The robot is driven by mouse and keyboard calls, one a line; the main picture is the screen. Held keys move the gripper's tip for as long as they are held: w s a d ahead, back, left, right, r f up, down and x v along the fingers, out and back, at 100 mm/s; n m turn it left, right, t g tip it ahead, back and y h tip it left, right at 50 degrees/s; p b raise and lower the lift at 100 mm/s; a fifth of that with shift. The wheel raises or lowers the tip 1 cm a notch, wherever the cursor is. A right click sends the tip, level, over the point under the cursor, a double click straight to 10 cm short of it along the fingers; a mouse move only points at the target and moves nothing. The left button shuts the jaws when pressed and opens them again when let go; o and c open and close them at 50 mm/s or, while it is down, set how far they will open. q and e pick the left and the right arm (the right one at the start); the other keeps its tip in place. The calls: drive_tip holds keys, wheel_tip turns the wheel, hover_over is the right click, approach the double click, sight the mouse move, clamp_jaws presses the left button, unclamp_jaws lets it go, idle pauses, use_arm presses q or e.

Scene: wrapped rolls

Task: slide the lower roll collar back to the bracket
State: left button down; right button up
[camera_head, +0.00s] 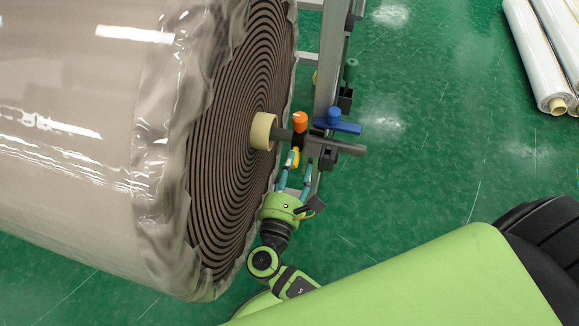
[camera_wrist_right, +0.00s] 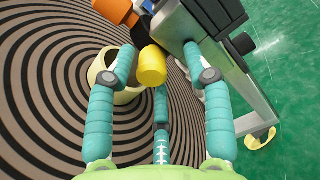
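A large wrapped roll (camera_head: 90,110) fills the left of the head view, its dark spiral end facing right. A grey shaft (camera_head: 347,148) comes out of its beige core (camera_head: 263,131). The collar, a dark piece with an orange knob (camera_head: 299,121) and a yellow knob (camera_wrist_right: 152,66), sits on the shaft between core and bracket. The bracket (camera_head: 318,147), with a blue handle (camera_head: 336,125), is just right of it. My right gripper (camera_head: 301,168) is below the collar, its teal fingers spread either side of the yellow knob with visible gaps. My left gripper is out of view.
The spiral roll end is close on the gripper's left. White rolls (camera_head: 540,50) lie at the top right. Green floor (camera_head: 450,130) between is clear.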

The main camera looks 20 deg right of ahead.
drive_tip(key=shift+s+a, duration=0.3)
drive_tip(key=shift+a, duration=0.1)
drive_tip(key=v, duration=0.6)
drive_tip(key=shift+s, duration=0.3)
drive_tip(key=shift+a, duration=0.1)
drive_tip(key=s+d+f+m+g+y+p, duration=0.1)
drive_tip(key=s+f+m+g+y, duration=0.15)
drive_tip(key=f, duration=0.65)
drive_tip(key=s+d+f+m+g+y+p, duration=0.1)
drive_tip(key=s+d+f+g, duration=0.15)
drive_tip(key=f, duration=0.65)
drive_tip(key=s+d+f+m+g+y, duration=0.1)
drive_tip(key=s+f+g+y, duration=0.2)
drive_tip(key=f, duration=0.5)
drive_tip(key=s+d+f+m+g+y+p, duration=0.1)
drive_tip(key=s+d+f+m+g, duration=0.2)
drive_tip(key=s+m, duration=0.6)
drive_tip(key=s+d+f+m+g+y+p, duration=0.2)
drive_tip(key=s+d+f+m, duration=0.3)
drive_tip(key=s+f+m, duration=0.3)
drive_tip(key=shift+s+f+m+g, duration=0.25)
drive_tip(key=shift+s+m+g, duration=0.4)
drive_tip(key=shift+m, duration=0.5)
